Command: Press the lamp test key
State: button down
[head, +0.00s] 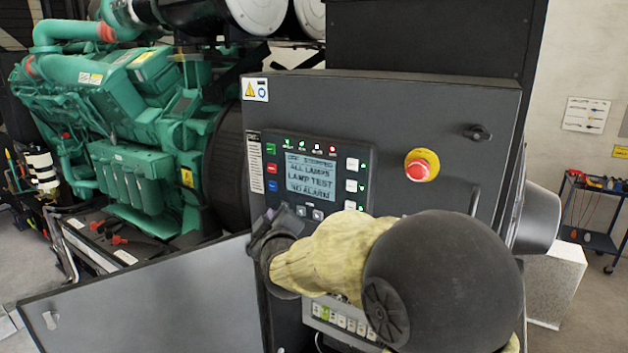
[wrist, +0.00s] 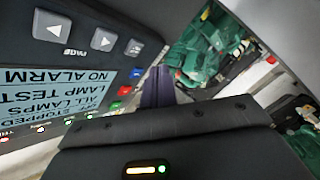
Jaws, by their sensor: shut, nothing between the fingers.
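The genset controller (head: 312,175) is set in a dark cabinet door. Its display (head: 311,172) reads "ALL LAMPS", "LAMP TEST" and "NO ALARM" beneath a line with "STOPPED". Coloured keys stand left of the display, pale keys right of it (head: 351,185), and arrow keys below; I cannot tell which is the lamp test key. My gripper (head: 268,222) is shut and empty at the controller's lower left corner. In the wrist view its fingers (wrist: 158,86) lie beside the panel's edge, near the blue key (wrist: 124,90). Contact cannot be told. The controller appears upside down there.
A red emergency stop (head: 421,167) on a yellow base and a door handle (head: 475,201) are right of the controller. A lower module (head: 340,320) is partly behind my arm. The green engine (head: 130,130) fills the left. A tool cart (head: 594,215) stands far right.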

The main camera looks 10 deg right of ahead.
jog(key=s+a, duration=0.2)
jog(key=s, duration=0.1)
jog(key=shift+s+a, duration=0.2)
jog(key=shift+a, duration=0.05)
dwell(0.5)
jog(key=s+d+f+m+g+b, duration=0.35)
jog(key=d+f, duration=0.25)
jog(key=f, duration=0.6)
jog(key=s+d+f+m+g+h+b, duration=0.1)
jog(key=s+d+f+m+g, duration=0.3)
jog(key=s+f, duration=0.4)
jog(key=s+d+f+m+g+h+b, duration=0.1)
jog(key=s+d+f+m+g+b, duration=0.1)
jog(key=s+d+f+g, duration=0.5)
jog(key=s+d+f+m, duration=0.1)
jog(key=s+f, duration=0.1)
jog(key=s, duration=0.3)
jog(key=shift+s+d+f+m, duration=0.25)
jog(key=shift+s+d+m, duration=0.05)
jog(key=shift+d+m, duration=0.05)
jog(key=shift+w, duration=0.1)
